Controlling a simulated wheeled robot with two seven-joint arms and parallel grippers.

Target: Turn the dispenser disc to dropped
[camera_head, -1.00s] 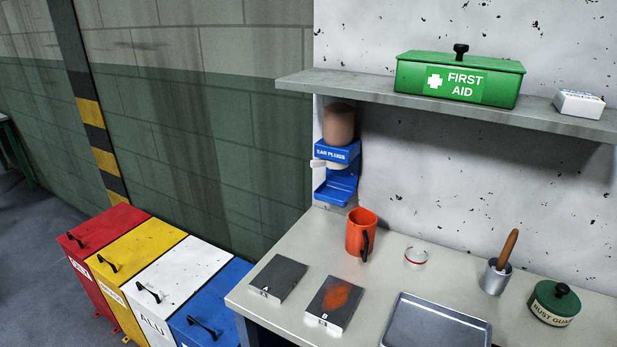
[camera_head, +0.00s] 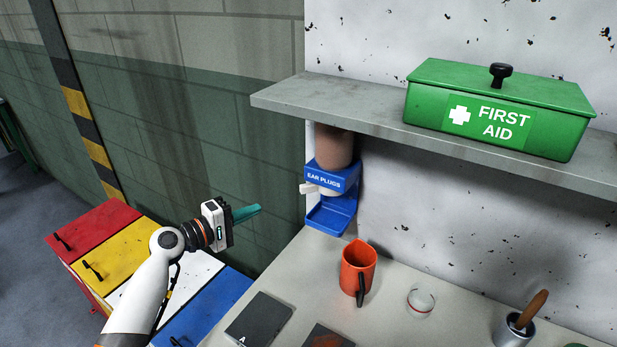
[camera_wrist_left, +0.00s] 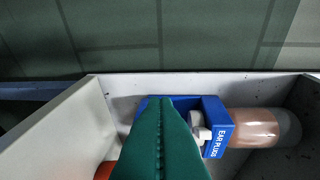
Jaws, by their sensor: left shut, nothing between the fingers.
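The blue ear plug dispenser (camera_head: 333,183) hangs on the wall under the shelf, with a brownish plug-filled bowl (camera_head: 334,148) above. A white lever-like part (camera_head: 312,189), perhaps the end of its disc, sticks out at its left. In the left wrist view the dispenser (camera_wrist_left: 216,128) lies sideways, its white part (camera_wrist_left: 199,128) just right of my fingers. My left gripper (camera_head: 258,210), with teal fingers shut and empty, is left of the dispenser, apart from it in the head view. The fingers also show in the left wrist view (camera_wrist_left: 160,104), covering part of the dispenser. My right gripper is not in view.
The grey shelf (camera_head: 290,95) overhangs the dispenser and bears a green first aid box (camera_head: 480,105). An orange mug (camera_head: 357,265) stands on the bench just below. Coloured bins (camera_head: 120,238) stand at the left. A glass ring-like dish (camera_head: 420,298) sits farther right.

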